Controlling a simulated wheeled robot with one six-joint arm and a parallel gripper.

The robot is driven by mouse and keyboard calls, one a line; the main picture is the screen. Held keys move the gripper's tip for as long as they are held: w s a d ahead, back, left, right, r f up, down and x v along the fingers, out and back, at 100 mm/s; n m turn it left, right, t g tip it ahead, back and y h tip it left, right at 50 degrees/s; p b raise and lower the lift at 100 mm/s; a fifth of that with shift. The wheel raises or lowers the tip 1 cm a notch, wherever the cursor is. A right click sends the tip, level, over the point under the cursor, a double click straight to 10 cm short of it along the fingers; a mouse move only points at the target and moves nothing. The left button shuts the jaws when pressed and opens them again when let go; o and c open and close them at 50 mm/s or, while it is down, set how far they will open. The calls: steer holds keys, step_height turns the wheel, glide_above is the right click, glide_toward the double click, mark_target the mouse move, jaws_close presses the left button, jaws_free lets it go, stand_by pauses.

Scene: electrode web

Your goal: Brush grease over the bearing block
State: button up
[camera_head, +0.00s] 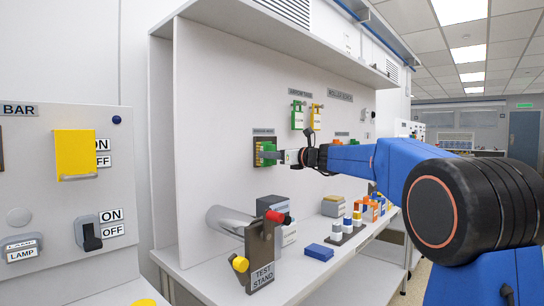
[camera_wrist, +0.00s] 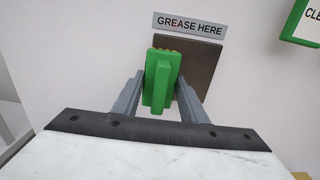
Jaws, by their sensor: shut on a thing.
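The bearing block (camera_wrist: 199,66) is a brown plate on the white wall panel under a sign reading "GREASE HERE". It also shows in the head view (camera_head: 258,158), partly covered. My gripper (camera_wrist: 160,88) is shut on a green brush (camera_wrist: 158,82), with one grey finger on each side of it. The brush is in front of the block and overlaps its left part in the wrist view; a yellowish row shows at its far end. In the head view the brush (camera_head: 268,153) is at the block; whether it touches cannot be told.
A green tool (camera_head: 297,117) and a yellow tool (camera_head: 315,118) hang on the panel above and right of the block. Below, the bench holds a test stand (camera_head: 262,255), a blue box (camera_head: 319,252) and several small coloured items. A shelf (camera_head: 280,30) overhangs the panel.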

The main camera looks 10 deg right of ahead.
steer(key=shift+w+d, duration=0.1)
steer(key=shift+w, duration=0.05)
steer(key=w+d, duration=0.4)
steer(key=d, duration=0.2)
steer(key=shift+w, duration=0.3)
stand_by(0.7)
steer(key=shift+s, duration=0.1)
steer(key=shift+s+a, duration=0.75)
steer(key=shift+a, duration=0.3)
steer(key=shift+s+a, duration=0.75)
steer(key=shift+a, duration=0.3)
steer(key=shift+s+a, duration=0.75)
steer(key=shift+a, duration=0.3)
steer(key=shift+r, duration=0.55)
steer(key=w+d, duration=0.4)
steer(key=d, duration=0.2)
steer(key=shift+w+d, duration=0.2)
steer(key=shift+w, duration=0.15)
